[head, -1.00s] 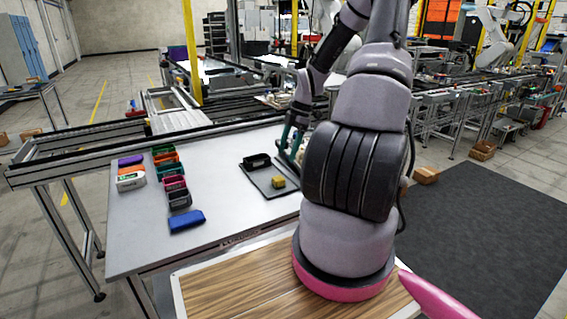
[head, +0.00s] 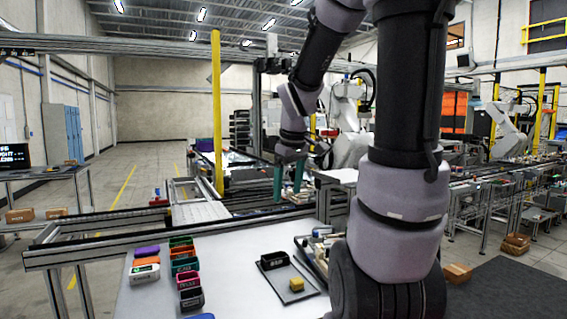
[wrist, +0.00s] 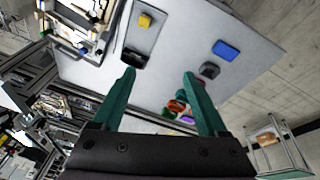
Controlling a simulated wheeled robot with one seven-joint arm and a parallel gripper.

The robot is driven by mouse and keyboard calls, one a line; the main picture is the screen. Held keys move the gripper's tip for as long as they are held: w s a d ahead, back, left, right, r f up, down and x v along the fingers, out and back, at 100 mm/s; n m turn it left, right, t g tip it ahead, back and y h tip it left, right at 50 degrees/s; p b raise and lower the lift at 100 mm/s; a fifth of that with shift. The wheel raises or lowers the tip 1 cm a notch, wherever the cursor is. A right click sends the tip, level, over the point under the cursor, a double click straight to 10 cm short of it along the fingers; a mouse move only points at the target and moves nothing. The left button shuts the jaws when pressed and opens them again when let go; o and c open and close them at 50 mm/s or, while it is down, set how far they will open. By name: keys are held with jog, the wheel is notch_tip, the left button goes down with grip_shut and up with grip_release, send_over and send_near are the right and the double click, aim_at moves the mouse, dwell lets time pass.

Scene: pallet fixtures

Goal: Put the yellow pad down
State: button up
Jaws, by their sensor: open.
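The yellow pad (head: 296,284) is a small block resting on a flat grey tray (head: 277,282) on the table. A black open bin (head: 273,261) sits at the tray's far end, apart from the pad. In the wrist view the pad (wrist: 145,20) shows near the top, with the black bin (wrist: 133,58) below it. My gripper (head: 288,188) has teal fingers, spread apart and empty, raised well above the table. The open fingers (wrist: 159,74) also show in the wrist view, with nothing between them and the pad clear of both.
Several coloured bins (head: 184,265) stand in rows on the table's left, with a blue lid (wrist: 226,50) close by. A holder with assorted parts (head: 318,245) is right of the tray. A yellow post (head: 216,120) rises behind. Bare tabletop (head: 230,275) lies between bins and tray.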

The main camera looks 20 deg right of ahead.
jog(key=s+a+r+m+t+y, duration=0.2)
jog(key=s+a+r+m+t, duration=0.1)
jog(key=s+a+r+m, duration=0.3)
jog(key=s+r+m, duration=0.2)
jog(key=s, duration=0.2)
jog(key=shift+s+r+t, duration=0.25)
jog(key=shift+s+t, duration=0.15)
jog(key=shift+c, duration=0.3)
dwell(0.3)
